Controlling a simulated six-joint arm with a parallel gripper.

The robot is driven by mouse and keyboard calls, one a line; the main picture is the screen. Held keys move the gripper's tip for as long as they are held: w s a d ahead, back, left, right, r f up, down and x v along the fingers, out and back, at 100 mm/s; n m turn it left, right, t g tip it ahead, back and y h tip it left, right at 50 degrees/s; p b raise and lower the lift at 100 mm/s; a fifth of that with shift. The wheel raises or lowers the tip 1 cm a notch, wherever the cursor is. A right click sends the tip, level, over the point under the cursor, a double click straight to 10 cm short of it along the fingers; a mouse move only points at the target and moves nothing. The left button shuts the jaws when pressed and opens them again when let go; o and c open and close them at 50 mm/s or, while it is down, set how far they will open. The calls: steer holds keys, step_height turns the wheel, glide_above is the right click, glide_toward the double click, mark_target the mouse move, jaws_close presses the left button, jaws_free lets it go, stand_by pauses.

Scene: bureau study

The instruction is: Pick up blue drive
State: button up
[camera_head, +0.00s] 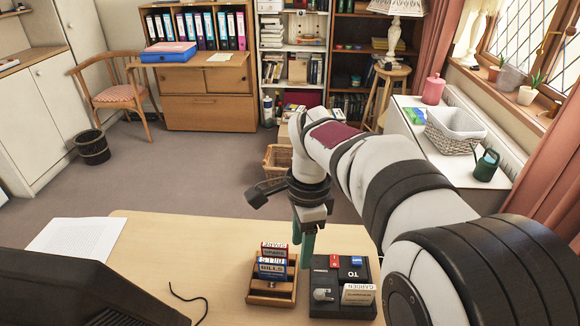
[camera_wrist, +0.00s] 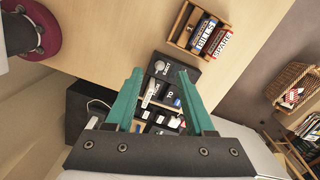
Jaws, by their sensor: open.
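A small blue drive (camera_head: 355,261) lies at the back right of a black divided tray (camera_head: 318,277) on the desk. A red drive (camera_head: 333,262) lies beside it to the left. My gripper (camera_head: 302,248) hangs over the desk just behind and left of the tray, fingers pointing down, apart from the drive. In the wrist view the teal fingers of my gripper (camera_wrist: 160,74) are spread and empty, with the tray (camera_wrist: 186,72) beneath them. A small blue patch (camera_wrist: 177,102) shows between the fingers, partly crowded by other items; it is too small to read clearly.
A wooden holder (camera_head: 272,299) with red and blue labelled boxes stands left of the tray. A silver item (camera_head: 322,295) and a GARDEN card (camera_head: 358,294) sit at the tray's front. Paper (camera_head: 75,236) and a dark monitor (camera_head: 60,290) are at left. The desk middle is mostly clear.

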mark_target(273, 270)
steer(key=w+a+f+m, duration=0.4)
steer(key=w+a+f, duration=0.15)
steer(key=w, duration=0.25)
steer(key=shift+h, duration=0.3)
steer(key=f, duration=0.5)
steer(key=a+f, duration=0.1)
steer(key=f, duration=0.9)
steer(key=shift+s+a+f, duration=0.1)
steer(key=shift+a+f, duration=0.05)
steer(key=shift+a, duration=0.05)
jaws_close()
